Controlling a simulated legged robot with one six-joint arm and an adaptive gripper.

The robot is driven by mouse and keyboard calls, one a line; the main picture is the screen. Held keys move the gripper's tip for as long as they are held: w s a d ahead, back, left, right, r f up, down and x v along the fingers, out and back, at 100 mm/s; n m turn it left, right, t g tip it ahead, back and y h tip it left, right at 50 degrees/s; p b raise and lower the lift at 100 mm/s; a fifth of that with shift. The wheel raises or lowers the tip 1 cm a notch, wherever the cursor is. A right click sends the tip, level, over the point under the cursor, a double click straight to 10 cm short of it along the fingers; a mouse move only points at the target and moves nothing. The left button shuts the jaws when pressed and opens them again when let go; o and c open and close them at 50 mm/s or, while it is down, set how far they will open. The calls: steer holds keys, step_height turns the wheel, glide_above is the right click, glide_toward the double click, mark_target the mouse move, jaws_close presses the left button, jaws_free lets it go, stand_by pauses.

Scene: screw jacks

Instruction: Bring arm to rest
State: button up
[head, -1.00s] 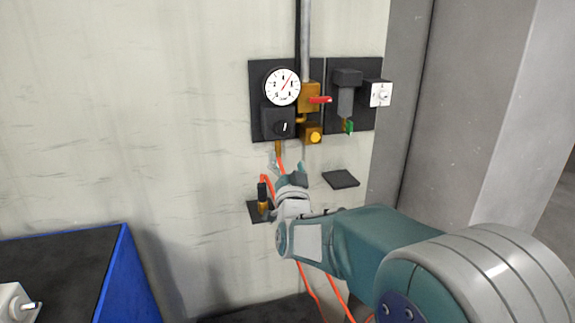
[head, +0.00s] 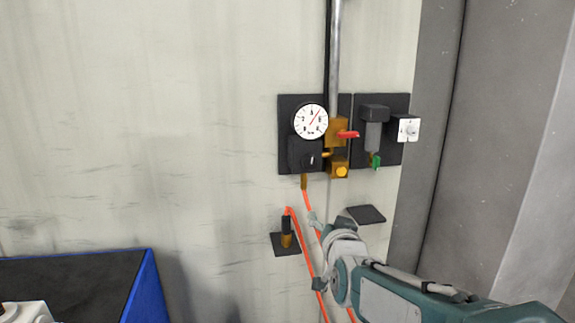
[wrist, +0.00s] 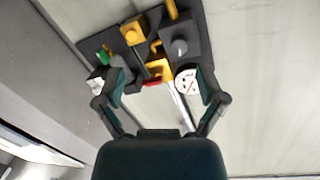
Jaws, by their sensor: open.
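My gripper (head: 314,226) is in front of the wall below the panel, at the end of my teal and grey arm. In the wrist view my gripper (wrist: 161,92) shows its two dark fingers spread wide apart with nothing held between them. Through the gap I see the wall panel, upside down, with the gauge (wrist: 187,80) by one finger. In the head view the round white gauge (head: 311,121), a red lever (head: 348,134) and a yellow button (head: 341,172) sit on the dark panel (head: 289,104).
An orange hose (head: 307,262) runs down behind my gripper. A small black shelf (head: 366,214) is just right of it; another shelf (head: 278,249) holds a black and brass fitting (head: 286,233). A blue-edged dark table (head: 75,280) stands at the lower left. A grey pillar (head: 470,150) is at the right.

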steer(key=s+d+f+n+g, duration=0.1)
steer(key=s+d+f+g, duration=0.1)
steer(key=s, duration=0.7)
steer(key=s+d+f+n+g+h, duration=0.1)
steer(key=s+d+f+g, duration=0.1)
steer(key=s+f+g, duration=0.3)
steer(key=s+d+f+g, duration=0.2)
steer(key=s+f+g, duration=0.1)
steer(key=s, duration=1.1)
steer(key=shift+d+f+n+g, duration=0.15)
steer(key=shift+d+n+g, duration=0.25)
steer(key=shift+g, duration=0.3)
